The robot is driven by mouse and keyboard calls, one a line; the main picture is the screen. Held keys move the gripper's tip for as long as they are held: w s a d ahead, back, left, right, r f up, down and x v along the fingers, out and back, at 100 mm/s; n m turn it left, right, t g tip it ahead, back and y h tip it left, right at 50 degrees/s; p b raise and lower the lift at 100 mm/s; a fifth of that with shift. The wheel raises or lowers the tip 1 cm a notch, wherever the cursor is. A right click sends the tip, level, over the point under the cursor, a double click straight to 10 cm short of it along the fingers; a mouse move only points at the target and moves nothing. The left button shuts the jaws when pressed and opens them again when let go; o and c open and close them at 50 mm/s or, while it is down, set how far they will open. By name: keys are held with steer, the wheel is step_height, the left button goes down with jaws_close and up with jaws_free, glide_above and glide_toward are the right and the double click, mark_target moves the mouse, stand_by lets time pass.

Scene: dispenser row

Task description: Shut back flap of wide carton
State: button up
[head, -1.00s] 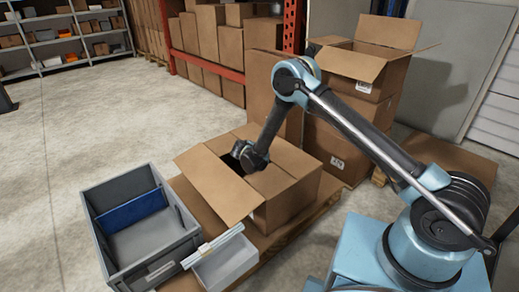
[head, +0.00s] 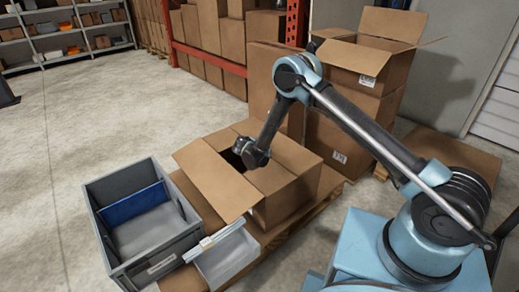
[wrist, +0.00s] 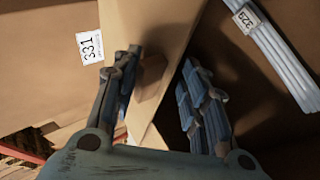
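The wide carton (head: 285,205) stands on a pallet in the head view. Its broad left flap (head: 213,183) slants outward. Another top flap (head: 268,180) lies roughly level on the right, and a dark gap shows between them. A rear flap (head: 226,138) shows behind the gap, partly hidden by my gripper (head: 245,153), which is over the opening. In the wrist view my gripper (wrist: 153,95) has its fingers spread, with a cardboard edge (wrist: 150,70) between or beyond them. I cannot tell whether they touch it.
A grey tote with a blue panel (head: 108,228) and a small pale bin (head: 228,258) stand left and in front of the carton. Stacked cartons (head: 350,125), the upper one open, stand behind at right. The floor at left (head: 60,130) is clear.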

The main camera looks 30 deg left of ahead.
steer(key=shift+r, duration=0.15)
steer(key=v, duration=1.1)
steer(key=shift+s+r, duration=0.15)
steer(key=shift+s, duration=0.25)
